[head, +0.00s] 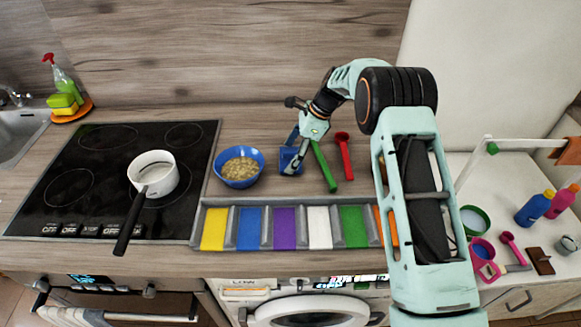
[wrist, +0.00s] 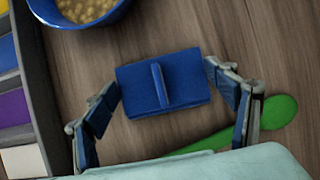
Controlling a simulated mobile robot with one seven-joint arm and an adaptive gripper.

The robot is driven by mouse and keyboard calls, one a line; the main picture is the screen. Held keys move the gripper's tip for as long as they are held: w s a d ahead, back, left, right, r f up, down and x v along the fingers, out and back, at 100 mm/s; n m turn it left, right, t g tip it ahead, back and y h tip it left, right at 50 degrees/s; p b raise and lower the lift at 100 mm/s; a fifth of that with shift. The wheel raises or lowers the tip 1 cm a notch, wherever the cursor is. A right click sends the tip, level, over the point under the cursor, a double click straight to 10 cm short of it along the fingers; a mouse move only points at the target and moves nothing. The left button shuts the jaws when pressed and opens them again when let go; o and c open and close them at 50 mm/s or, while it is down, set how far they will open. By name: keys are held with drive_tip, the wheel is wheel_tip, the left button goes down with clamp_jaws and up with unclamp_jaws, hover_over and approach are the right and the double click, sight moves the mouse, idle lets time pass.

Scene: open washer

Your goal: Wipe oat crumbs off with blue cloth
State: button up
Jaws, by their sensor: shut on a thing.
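My gripper (head: 291,162) is low over the wooden counter, right of the blue bowl. In the wrist view its two fingers are on either side of a blue rectangular piece (wrist: 187,77) with a raised ridge across its middle, apparently the blue cloth, and are shut on it. In the head view the piece is partly hidden by my gripper. The blue bowl (head: 239,181) holds pale oats (head: 241,168) and also shows at the top left of the wrist view (wrist: 41,10). I cannot make out loose oat crumbs on the counter.
A green spoon (head: 324,168) and a red spoon (head: 343,153) lie right of my gripper. A grey tray (head: 198,232) with several coloured sections runs along the front edge. A white pot (head: 153,176) stands on the black hob (head: 84,185). The counter behind is clear.

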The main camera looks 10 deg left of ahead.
drive_tip(key=shift+f, duration=0.15)
drive_tip(key=shift+s+d, duration=0.2)
drive_tip(key=shift+s, duration=0.65)
drive_tip(key=shift+s+d, duration=0.2)
drive_tip(key=shift+s, duration=0.6)
drive_tip(key=shift+w+a, duration=0.2)
drive_tip(key=shift+w, duration=0.65)
drive_tip(key=shift+w+a, duration=0.2)
drive_tip(key=shift+w, duration=0.6)
drive_tip(key=shift+s+d+f, duration=0.1)
drive_tip(key=shift+s+d, duration=0.15)
drive_tip(key=shift+s, duration=0.65)
drive_tip(key=shift+s+d+f, duration=0.1)
drive_tip(key=shift+s+d, duration=0.15)
drive_tip(key=shift+s, duration=0.65)
